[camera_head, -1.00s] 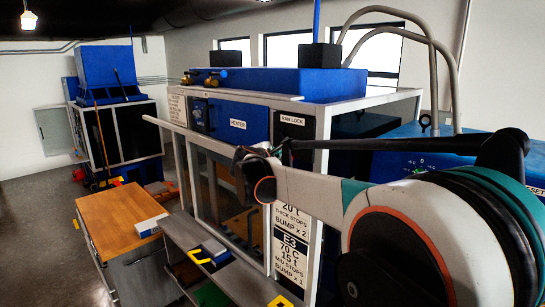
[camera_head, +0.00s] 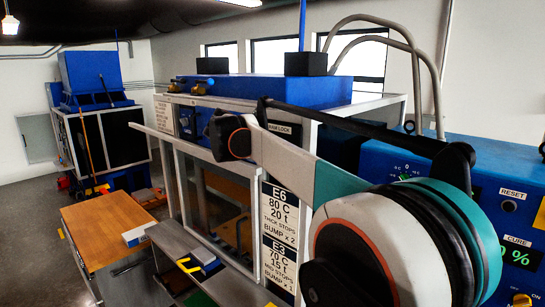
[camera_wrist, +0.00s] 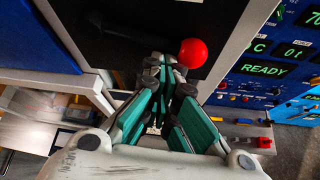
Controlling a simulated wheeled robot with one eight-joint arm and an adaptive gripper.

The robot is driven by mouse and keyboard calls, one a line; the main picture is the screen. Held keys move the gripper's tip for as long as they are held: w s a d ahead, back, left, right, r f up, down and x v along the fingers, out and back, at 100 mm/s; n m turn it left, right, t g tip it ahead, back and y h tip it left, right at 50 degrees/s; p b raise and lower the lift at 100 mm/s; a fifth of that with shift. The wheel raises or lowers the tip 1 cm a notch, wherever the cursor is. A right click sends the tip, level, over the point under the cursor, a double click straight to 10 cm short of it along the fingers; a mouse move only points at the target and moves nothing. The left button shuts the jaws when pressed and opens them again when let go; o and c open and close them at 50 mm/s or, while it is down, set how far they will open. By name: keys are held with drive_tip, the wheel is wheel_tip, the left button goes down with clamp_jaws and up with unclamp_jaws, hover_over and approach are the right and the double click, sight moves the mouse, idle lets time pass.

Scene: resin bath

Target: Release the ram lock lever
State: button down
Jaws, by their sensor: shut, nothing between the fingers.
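The ram lock lever shows in the wrist view as a red ball knob (camera_wrist: 193,53) on a dark rod, in front of a black panel (camera_wrist: 130,30). My gripper (camera_wrist: 167,66) is shut and empty. Its fingertips appear just left of and below the red knob; I cannot tell whether they touch it. In the head view the RAM LOCK label (camera_head: 284,129) shows at the top right of the press front, partly covered by my arm. The lever and my gripper are hidden there.
A blue control cabinet (camera_head: 505,175) with RESET and CURE controls stands at the right. The press frame (camera_head: 180,185) and a grey ledge (camera_head: 190,255) lie below. A wooden-topped cabinet (camera_head: 105,225) stands at left.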

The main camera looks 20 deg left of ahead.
drive_tip(key=shift+s+d+r+n, duration=0.1)
drive_tip(key=shift+d+r+n, duration=0.1)
drive_tip(key=shift+r+n, duration=0.35)
drive_tip(key=shift+r+m+p, duration=0.25)
drive_tip(key=shift+r+p, duration=0.05)
wheel_tip(320, 180, down, 5)
drive_tip(key=b, duration=0.3)
drive_tip(key=b+v, duration=0.1)
drive_tip(key=v, duration=1)
drive_tip(key=shift+a+r, duration=0.3)
drive_tip(key=shift+w+a, duration=0.1)
drive_tip(key=shift+w, duration=0.15)
drive_tip(key=shift+b, duration=0.3)
